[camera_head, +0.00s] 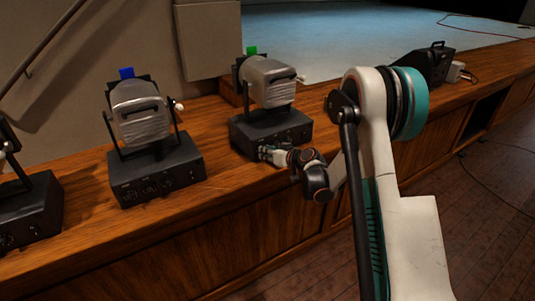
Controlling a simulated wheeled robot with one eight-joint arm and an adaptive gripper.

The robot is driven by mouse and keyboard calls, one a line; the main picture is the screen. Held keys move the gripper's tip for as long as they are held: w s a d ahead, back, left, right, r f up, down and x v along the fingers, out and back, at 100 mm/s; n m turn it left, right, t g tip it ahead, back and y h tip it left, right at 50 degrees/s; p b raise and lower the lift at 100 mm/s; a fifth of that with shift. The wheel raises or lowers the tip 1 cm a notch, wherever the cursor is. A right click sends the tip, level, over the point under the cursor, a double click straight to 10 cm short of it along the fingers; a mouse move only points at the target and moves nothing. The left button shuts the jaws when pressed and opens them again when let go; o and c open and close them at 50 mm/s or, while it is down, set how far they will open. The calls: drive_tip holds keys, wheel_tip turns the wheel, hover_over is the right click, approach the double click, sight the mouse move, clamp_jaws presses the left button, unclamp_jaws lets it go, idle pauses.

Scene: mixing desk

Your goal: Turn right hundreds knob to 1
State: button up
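The right device (268,100), a grey lamp head with a green block on top, stands on a black base box (290,127) on the wooden ledge. Small knobs show on the front of that box, too small to read their settings. My gripper (264,153) is at the left part of the box's front face, close to or touching it. It hides the knob there, so I cannot tell which knob it is at or whether its fingers are open. My arm reaches in from the lower right.
A similar device with a blue block (140,115) stands left of it on its own knobbed box (157,177). Part of another box (30,212) is at the left edge. A black unit (430,65) sits farther right. The wooden ledge (225,170) is bare between the devices.

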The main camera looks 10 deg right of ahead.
clamp_jaws()
drive_tip(key=shift+w+d+f+m+y, duration=0.15)
drive_tip(key=shift+m+y, duration=0.5)
drive_tip(key=shift+m, duration=0.35)
drive_tip(key=shift+s+d+m+y, duration=0.1)
drive_tip(key=shift+m+y, duration=0.55)
drive_tip(key=shift+m, duration=0.35)
drive_tip(key=o, duration=0.8)
unclamp_jaws()
